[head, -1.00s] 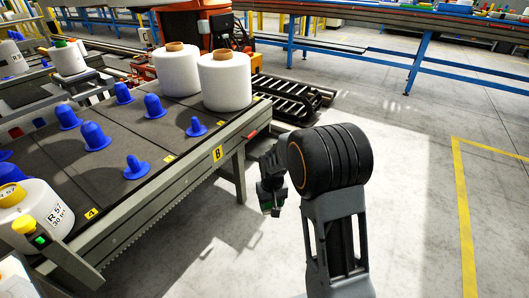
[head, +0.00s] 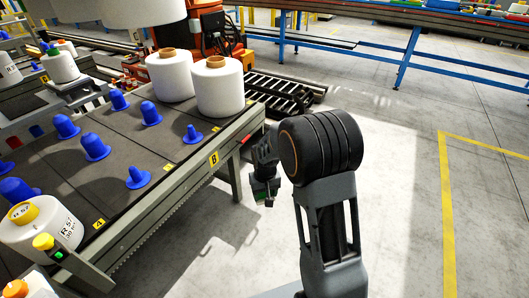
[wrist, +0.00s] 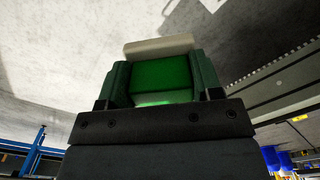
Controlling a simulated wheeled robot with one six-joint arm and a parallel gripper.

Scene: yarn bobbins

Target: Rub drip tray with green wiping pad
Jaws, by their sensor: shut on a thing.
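My gripper (head: 265,196) hangs low off the right end of the bobbin table, partly hidden behind my arm in the head view. In the wrist view my gripper (wrist: 163,82) is shut on the green wiping pad (wrist: 162,78), a green block with a pale beige strip along its far edge. In the head view only a small green bit of the pad shows at the gripper. I cannot make out the drip tray in either view.
The bobbin table (head: 190,205) carries blue pegs and white bobbins (head: 218,88). Black rollers (head: 285,92) lie behind it. Open concrete floor (head: 400,170) with a yellow line (head: 447,220) is on the right. A blue-framed conveyor (head: 412,45) stands at the back.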

